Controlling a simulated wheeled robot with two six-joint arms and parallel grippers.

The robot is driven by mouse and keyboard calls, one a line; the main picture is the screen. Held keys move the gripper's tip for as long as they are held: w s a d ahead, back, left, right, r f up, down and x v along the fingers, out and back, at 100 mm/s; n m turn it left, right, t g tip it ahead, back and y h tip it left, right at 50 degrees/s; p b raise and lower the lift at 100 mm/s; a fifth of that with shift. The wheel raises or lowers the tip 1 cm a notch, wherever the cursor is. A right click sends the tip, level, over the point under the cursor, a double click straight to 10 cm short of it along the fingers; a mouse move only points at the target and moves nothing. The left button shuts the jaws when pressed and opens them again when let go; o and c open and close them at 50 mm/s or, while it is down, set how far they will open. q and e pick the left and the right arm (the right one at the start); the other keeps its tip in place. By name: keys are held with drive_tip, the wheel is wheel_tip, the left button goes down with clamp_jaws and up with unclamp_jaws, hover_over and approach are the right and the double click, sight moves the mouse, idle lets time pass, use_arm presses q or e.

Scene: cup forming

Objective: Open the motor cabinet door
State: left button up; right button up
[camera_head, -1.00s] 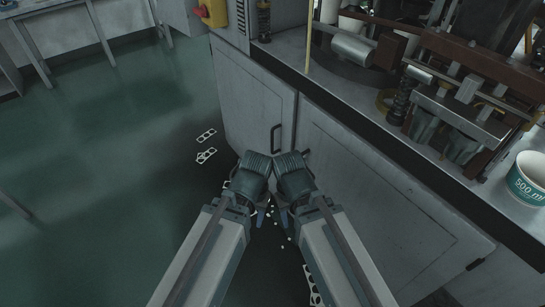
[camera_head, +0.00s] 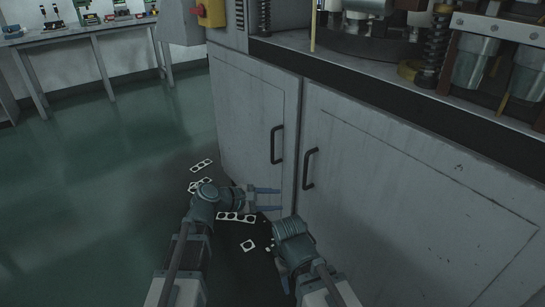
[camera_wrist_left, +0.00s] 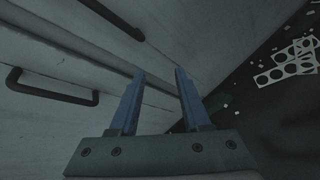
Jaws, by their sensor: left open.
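The grey cabinet under the machine has two shut doors, a left door (camera_head: 243,115) and a right door (camera_head: 420,200). Each has a dark bar handle beside the middle seam: the left handle (camera_head: 276,144) and the right handle (camera_head: 309,169). My left gripper (camera_head: 279,199) is open and empty, its blue fingers pointing right, low in front of the doors and below both handles. In the left wrist view its fingers (camera_wrist_left: 160,73) are apart, with both handles off to the left and nothing between them. My right gripper (camera_head: 284,283) is lower; its fingers are mostly hidden.
Flat punched scraps (camera_head: 237,217) lie on the floor by the cabinet. The machine's worktop edge (camera_head: 380,85) overhangs the doors. A red and yellow switch box (camera_head: 211,12) is at upper left. Open green floor (camera_head: 90,180) lies left; a table (camera_head: 85,32) stands behind.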

use_arm(q)
drive_tip(key=w+a+r+n+t+h+b, duration=0.1)
drive_tip(key=w+a+r+n+t+b, duration=0.1)
drive_tip(key=w+a+r+n+t, duration=0.7)
drive_tip(key=n+g, duration=0.2)
drive_tip(key=n, duration=0.1)
hover_over(272, 160)
drive_tip(key=shift+w+d+f, duration=0.1)
drive_tip(key=shift+w+f, duration=0.1)
drive_tip(key=shift+f, duration=0.25)
drive_tip(key=shift+w+f, duration=0.15)
drive_tip(key=shift+f, duration=0.3)
clamp_jaws()
idle(0.4)
